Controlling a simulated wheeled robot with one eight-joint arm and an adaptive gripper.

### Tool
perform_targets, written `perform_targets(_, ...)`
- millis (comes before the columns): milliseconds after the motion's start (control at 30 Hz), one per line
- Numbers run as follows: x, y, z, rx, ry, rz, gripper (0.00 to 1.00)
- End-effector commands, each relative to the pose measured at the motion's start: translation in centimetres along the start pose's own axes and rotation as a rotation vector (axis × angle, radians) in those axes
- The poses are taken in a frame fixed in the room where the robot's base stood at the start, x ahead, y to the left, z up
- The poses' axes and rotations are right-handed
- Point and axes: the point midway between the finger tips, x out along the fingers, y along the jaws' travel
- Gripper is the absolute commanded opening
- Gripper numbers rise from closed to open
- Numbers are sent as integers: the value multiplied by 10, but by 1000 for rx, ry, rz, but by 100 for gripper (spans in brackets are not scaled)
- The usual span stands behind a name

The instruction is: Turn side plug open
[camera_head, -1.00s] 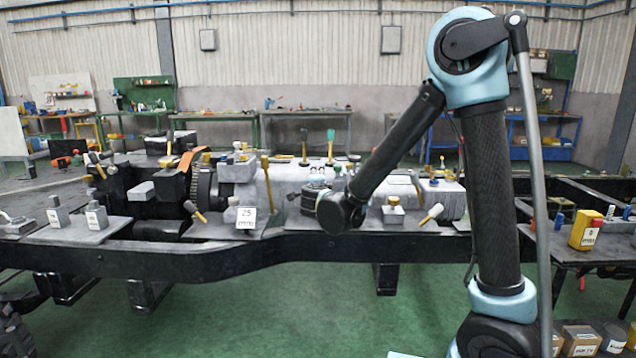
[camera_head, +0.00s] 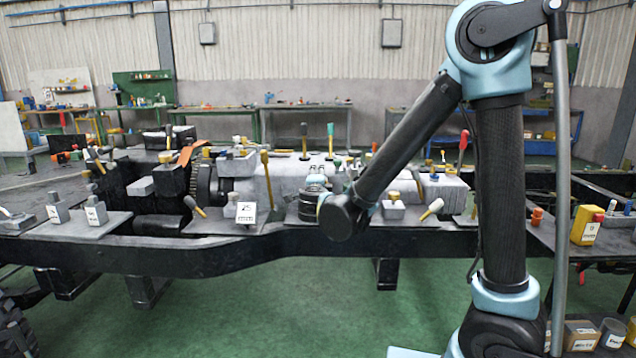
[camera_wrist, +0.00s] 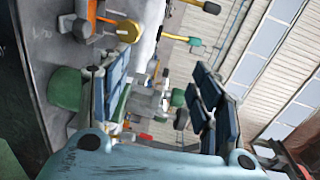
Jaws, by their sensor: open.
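My gripper (camera_wrist: 165,95) is open in the wrist view, with blue padded fingers spread apart and nothing held between them. Yellow-knobbed levers (camera_wrist: 127,30) stick up from the grey plate beyond the left finger. A green round part (camera_wrist: 66,88) lies beside the left finger, outside the gap. A small green knob (camera_wrist: 177,97) shows farther off between the fingers. In the head view my gripper is largely hidden behind my arm's end, near the middle of the chassis (camera_head: 200,258). I cannot tell which fitting is the side plug.
Several levers stand along the chassis, with a white tag reading 25 (camera_head: 246,212). A red-handled lever (camera_head: 463,140) stands just left of my upright arm link. A yellow box (camera_head: 586,226) sits on the right-hand shelf. The green floor in front is clear.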

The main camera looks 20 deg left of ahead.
Motion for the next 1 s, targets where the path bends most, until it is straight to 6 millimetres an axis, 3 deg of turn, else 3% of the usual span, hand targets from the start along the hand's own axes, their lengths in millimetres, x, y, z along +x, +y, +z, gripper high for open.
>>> perform_targets(700,-41,4,1,0,-1,0,59)
perform_targets(1000,-49,4,0,0,-1,0,59)
